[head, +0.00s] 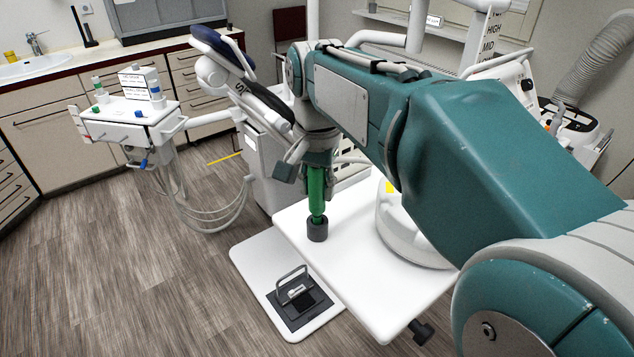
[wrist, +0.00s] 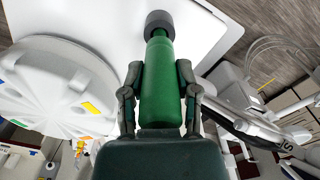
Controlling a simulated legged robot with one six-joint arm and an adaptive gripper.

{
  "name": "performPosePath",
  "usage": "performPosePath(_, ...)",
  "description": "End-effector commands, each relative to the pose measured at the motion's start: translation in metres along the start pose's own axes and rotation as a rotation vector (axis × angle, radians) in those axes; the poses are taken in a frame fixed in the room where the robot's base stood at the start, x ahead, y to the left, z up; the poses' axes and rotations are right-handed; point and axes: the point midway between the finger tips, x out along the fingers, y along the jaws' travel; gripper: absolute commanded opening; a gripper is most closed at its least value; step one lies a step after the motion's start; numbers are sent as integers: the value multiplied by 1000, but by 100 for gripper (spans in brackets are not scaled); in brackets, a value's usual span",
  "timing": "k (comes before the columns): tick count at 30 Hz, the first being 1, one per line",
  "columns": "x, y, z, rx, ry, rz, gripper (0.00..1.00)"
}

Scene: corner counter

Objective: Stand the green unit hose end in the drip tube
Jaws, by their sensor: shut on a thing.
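The green unit hose end (head: 316,190) is upright, and it also shows in the wrist view (wrist: 160,98). My gripper (head: 308,168) is shut on its upper part, with one finger on each side in the wrist view (wrist: 160,72). The drip tube (head: 317,230) is a short dark grey cup on the white tabletop, and it shows at the top of the wrist view (wrist: 159,19). The narrow lower end of the hose end meets the drip tube's mouth. How deep it sits inside is hidden.
The white tabletop (head: 358,285) is clear in front of the tube. A round white casing (head: 410,238) stands close on the right. A foot pedal (head: 298,300) is on a lower white base. A white instrument unit (head: 125,120) with hoses stands at left.

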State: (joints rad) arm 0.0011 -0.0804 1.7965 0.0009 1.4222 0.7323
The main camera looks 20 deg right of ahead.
Motion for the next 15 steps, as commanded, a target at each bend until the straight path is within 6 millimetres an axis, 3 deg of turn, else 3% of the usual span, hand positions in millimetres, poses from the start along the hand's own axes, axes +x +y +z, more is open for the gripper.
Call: performPosePath(15, 4, 0, 0, 0, 0, 0, 0)
